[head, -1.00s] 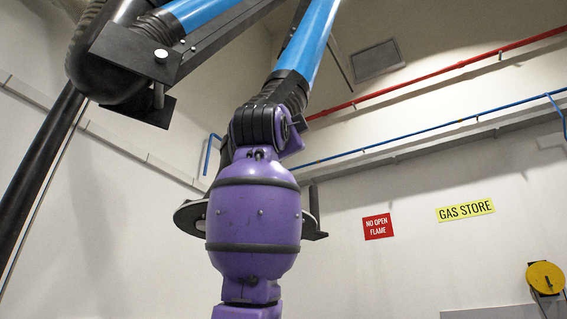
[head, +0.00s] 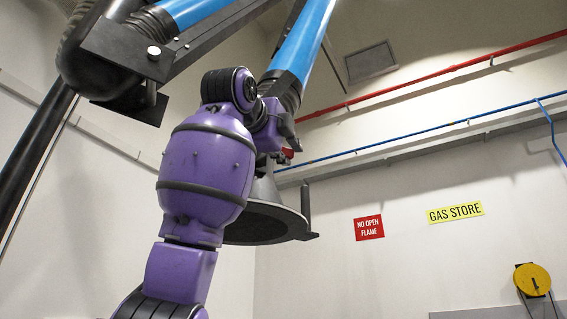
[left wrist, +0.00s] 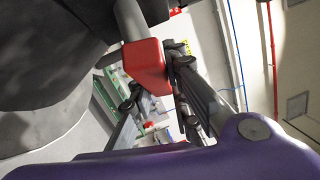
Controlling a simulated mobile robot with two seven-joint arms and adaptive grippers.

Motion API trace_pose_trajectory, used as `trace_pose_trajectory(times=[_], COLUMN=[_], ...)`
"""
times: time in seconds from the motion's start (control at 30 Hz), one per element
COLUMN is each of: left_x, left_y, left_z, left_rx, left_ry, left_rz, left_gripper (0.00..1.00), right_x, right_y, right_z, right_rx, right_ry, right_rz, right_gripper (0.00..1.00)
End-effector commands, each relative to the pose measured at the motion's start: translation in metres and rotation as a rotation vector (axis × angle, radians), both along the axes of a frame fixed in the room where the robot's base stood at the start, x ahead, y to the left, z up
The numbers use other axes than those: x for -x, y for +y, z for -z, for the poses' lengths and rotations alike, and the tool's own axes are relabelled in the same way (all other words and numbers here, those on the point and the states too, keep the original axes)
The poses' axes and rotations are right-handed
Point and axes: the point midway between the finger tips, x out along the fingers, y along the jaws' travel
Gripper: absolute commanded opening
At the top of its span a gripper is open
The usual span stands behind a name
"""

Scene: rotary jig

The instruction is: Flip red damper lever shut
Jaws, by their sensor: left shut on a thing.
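The red damper lever shows in the left wrist view as a red block (left wrist: 145,66) on a grey rod. In the head view only a small red piece (head: 288,153) of it shows behind my purple wrist. My left gripper (left wrist: 160,98) has its dark fingers on either side of the red block and is shut on it. In the head view the fingertips are mostly hidden by the wrist. A grey extraction hood (head: 270,222) with a dark rim hangs just below the lever, under a blue duct (head: 302,45). My right gripper is not in view.
A black jointed support arm (head: 130,60) and a second blue duct (head: 190,10) hang at the upper left. Red pipe (head: 430,78) and blue pipe (head: 420,132) run along the back wall. A yellow reel (head: 532,280) is at the lower right. The space right of the hood looks clear.

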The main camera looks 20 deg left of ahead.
Motion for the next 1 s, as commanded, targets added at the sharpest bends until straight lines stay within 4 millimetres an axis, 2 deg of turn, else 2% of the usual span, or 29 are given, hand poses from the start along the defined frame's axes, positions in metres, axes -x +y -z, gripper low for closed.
trace_pose_trajectory(times=[0.43,0.47,0.6,0.87,1.0], left_x=[-0.0007,-0.0007,-0.0006,0.0,0.0085], left_y=[-0.0001,-0.0001,-0.0002,-0.0002,-0.0006], left_z=[0.0011,0.0011,0.001,0.0005,0.0005], left_rx=[-0.009,-0.008,-0.008,-0.007,-0.007], left_ry=[0.008,0.008,0.007,0.006,0.003], left_rz=[0.0,0.0,0.0,0.0,0.001], left_gripper=[0.0,0.2,0.36,0.36,0.36], right_x=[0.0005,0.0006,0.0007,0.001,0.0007], right_y=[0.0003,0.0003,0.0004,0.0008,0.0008], right_z=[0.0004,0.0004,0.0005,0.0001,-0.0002], right_rx=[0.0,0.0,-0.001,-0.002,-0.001], right_ry=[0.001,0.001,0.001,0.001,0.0], right_rz=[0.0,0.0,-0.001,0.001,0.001], right_gripper=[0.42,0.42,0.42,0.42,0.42])
